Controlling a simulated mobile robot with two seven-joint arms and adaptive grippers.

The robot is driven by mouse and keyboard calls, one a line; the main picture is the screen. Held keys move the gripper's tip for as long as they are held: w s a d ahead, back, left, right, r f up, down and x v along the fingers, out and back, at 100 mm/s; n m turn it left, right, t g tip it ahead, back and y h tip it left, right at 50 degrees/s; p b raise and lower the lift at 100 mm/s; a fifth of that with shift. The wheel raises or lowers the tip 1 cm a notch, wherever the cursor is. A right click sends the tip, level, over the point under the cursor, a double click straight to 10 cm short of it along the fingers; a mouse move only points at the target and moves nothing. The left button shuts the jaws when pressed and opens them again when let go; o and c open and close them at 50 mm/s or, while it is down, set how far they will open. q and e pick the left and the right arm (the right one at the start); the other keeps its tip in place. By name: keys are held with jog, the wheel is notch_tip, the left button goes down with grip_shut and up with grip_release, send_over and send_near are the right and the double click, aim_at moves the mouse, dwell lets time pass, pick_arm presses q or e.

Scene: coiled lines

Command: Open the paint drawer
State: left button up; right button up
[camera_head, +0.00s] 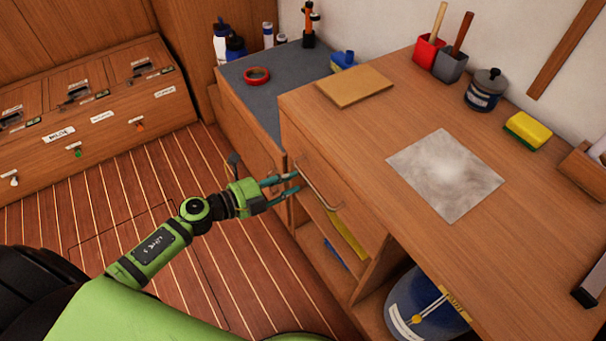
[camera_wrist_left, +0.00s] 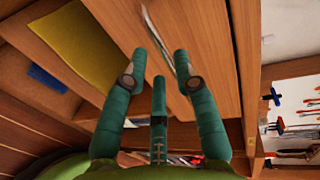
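The wooden drawer front (camera_head: 322,183) is in the left face of the wooden workbench and looks closed. It carries a slim metal bar handle (camera_head: 318,188). I cannot read a paint label on it. My left gripper (camera_head: 297,182) is at the handle's upper end, its teal fingers pointing at the drawer front. In the left wrist view the fingers (camera_wrist_left: 160,58) are spread apart and the handle (camera_wrist_left: 161,38) runs slantwise across the gap between their tips. I cannot tell whether they touch it. My right gripper is out of view.
Below the drawer is an open shelf with a yellow item (camera_head: 347,238) and a blue item (camera_head: 335,254). A blue bucket (camera_head: 428,305) stands under the bench. A grey sheet (camera_head: 445,175) and a yellow sponge (camera_head: 528,131) lie on top. Floor (camera_head: 110,215) left of the bench is clear.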

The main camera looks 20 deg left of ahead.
aim_at(302, 174)
pick_arm(q)
jog(key=x, duration=0.5)
jog(key=shift+w, duration=0.1)
grip_shut()
jog(key=shift+a, duration=0.1)
